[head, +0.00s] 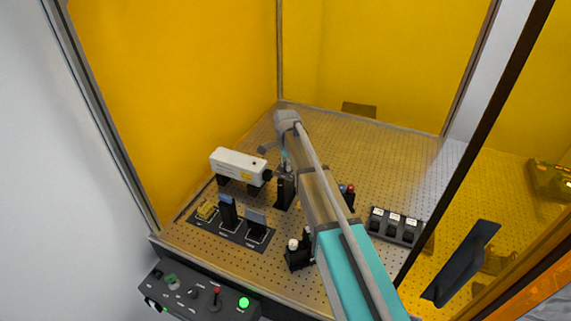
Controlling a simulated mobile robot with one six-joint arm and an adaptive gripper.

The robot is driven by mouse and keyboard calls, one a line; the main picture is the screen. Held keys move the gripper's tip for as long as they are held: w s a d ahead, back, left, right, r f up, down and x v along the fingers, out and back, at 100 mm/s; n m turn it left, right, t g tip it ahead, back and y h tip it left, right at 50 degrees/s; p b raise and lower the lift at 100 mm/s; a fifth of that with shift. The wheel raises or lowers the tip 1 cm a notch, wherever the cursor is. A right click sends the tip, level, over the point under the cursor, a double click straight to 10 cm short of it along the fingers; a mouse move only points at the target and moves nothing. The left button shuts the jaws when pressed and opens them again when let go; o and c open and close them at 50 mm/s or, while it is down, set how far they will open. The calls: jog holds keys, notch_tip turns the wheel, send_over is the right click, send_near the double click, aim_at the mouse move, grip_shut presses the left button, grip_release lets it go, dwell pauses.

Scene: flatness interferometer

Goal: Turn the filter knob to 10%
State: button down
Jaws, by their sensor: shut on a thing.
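My arm reaches in from the lower right over the perforated optical table (385,165). Its wrist bends down beyond a white laser-like box. My gripper (285,166) is small and partly hidden by my own arm, just above a black post mount (285,192) to the right of that box. It is shut on what seems to be the filter knob on top of this mount. The knob itself is hidden between the fingers and behind the arm, so its marks and its setting cannot be read.
The white box (238,165) stands close left of the gripper. A dark tray (238,234) with upright plates, more black mounts (298,255) and a rack of labelled black blocks (394,226) stand nearby. A control panel (200,295) is at the front. Amber panels enclose the table.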

jog(key=shift+w+m, duration=0.2)
jog(key=shift+m, duration=0.4)
jog(key=shift+c, duration=2.1)
grip_release()
jog(key=shift+s, duration=0.1)
jog(key=shift+r, duration=0.1)
